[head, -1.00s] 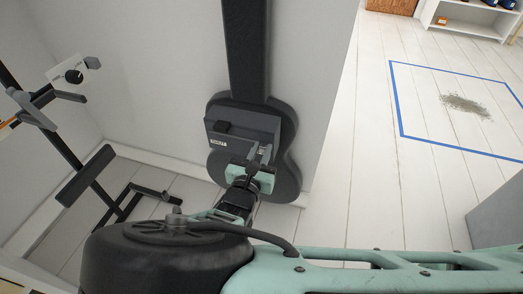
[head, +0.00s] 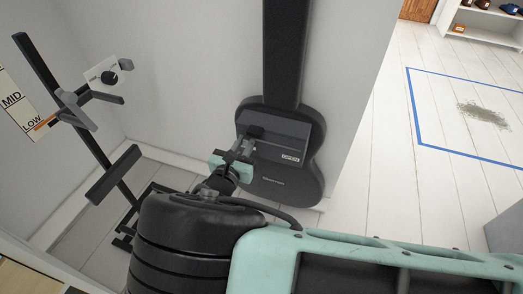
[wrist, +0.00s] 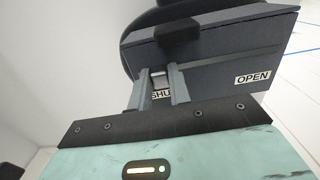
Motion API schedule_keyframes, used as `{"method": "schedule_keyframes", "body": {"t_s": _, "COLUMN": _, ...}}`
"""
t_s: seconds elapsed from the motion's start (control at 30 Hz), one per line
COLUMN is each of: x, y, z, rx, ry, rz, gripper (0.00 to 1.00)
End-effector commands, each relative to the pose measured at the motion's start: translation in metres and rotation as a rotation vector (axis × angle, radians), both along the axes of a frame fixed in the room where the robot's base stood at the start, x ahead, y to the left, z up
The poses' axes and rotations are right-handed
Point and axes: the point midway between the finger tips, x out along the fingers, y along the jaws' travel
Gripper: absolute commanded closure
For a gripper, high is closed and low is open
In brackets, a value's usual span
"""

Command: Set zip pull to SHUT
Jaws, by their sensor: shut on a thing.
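A dark guitar case (head: 285,185) stands upright against the wall, with a grey pocket (head: 284,134) on its front. In the wrist view a zip track crosses the pocket (wrist: 230,55), with an OPEN label (wrist: 253,78) at its right. A SHUT label (wrist: 161,95) sits at the left, partly hidden by my fingers. My gripper (wrist: 159,78) is shut on the small pale zip pull (wrist: 158,74), just above the SHUT label. In the head view my gripper (head: 241,148) is at the pocket's left end; the pull is too small to make out there.
A black block-like handle (wrist: 177,31) juts from the pocket above my fingers. Open floor with a blue taped outline (head: 411,105) lies to the right.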

Motion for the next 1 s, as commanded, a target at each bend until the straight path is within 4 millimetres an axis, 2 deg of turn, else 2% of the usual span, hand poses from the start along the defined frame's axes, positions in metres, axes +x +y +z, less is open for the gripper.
{"method": "schedule_keyframes", "body": {"t_s": 0.2, "x": 0.006, "y": 0.017, "z": -0.002, "rx": 0.001, "ry": 0.002, "rz": 0.001, "gripper": 1.0}}
{"method": "schedule_keyframes", "body": {"t_s": 0.53, "x": 0.006, "y": 0.02, "z": -0.001, "rx": 0.0, "ry": 0.003, "rz": 0.005, "gripper": 1.0}}
{"method": "schedule_keyframes", "body": {"t_s": 0.57, "x": 0.006, "y": 0.02, "z": -0.001, "rx": 0.0, "ry": 0.003, "rz": 0.005, "gripper": 0.78}}
{"method": "schedule_keyframes", "body": {"t_s": 0.63, "x": 0.006, "y": 0.02, "z": -0.001, "rx": 0.0, "ry": 0.003, "rz": 0.005, "gripper": 0.59}}
{"method": "schedule_keyframes", "body": {"t_s": 1.0, "x": 0.003, "y": 0.02, "z": 0.0, "rx": -0.001, "ry": 0.001, "rz": 0.002, "gripper": 0.58}}
